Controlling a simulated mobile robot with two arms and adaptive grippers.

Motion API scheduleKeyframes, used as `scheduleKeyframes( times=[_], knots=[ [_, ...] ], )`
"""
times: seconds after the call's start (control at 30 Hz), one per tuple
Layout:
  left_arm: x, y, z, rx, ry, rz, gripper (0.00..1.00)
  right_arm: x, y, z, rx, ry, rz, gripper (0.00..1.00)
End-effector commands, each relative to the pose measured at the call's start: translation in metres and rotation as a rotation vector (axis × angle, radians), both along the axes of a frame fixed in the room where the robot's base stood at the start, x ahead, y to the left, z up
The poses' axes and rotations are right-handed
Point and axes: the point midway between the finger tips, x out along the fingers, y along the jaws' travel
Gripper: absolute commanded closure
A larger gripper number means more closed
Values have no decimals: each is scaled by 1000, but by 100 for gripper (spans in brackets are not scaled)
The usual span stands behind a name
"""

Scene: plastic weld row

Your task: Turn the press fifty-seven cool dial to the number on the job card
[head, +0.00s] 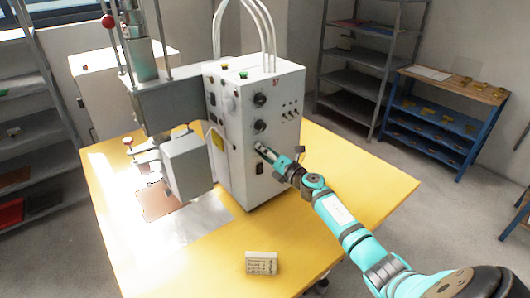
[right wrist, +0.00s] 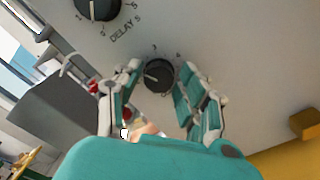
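The press control box (head: 235,145) is a white cabinet on the yellow table. Its front has an upper black dial (head: 260,99) and a middle black dial (head: 260,125); my right gripper (head: 264,151) is at the front below them. In the right wrist view, a black dial (right wrist: 159,75) with numbers around it sits between the fingertips of my open right gripper (right wrist: 158,74). Small gaps seem to show on both sides. Its name is hidden. Another dial (right wrist: 98,6) marked "DELAY S" is above it. The job card (head: 262,263) lies on the table; its text is too small to read. My left gripper is out of view.
The press head (head: 187,165) stands left of the box over a metal sheet. Hoses (head: 262,30) rise from the box top. A blue shelf unit (head: 435,115) stands at the back right. The yellow table (head: 345,185) is clear right of the box.

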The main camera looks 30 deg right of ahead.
Motion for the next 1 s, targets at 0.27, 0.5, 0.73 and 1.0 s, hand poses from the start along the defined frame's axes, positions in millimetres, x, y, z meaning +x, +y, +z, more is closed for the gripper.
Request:
scheduleKeyframes(
  times=[0.27, 0.5, 0.73, 1.0],
  knots=[
    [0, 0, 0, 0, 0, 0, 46, 0, 0, 0, -1, 0, 0, 46],
    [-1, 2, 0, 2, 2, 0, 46, -13, -2, -1, -5, 1, 0, 46],
    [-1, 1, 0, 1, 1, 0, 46, -56, -4, -2, -4, 4, 2, 46],
    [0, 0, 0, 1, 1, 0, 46, -103, -8, -1, -1, 2, 0, 46]
  ],
)
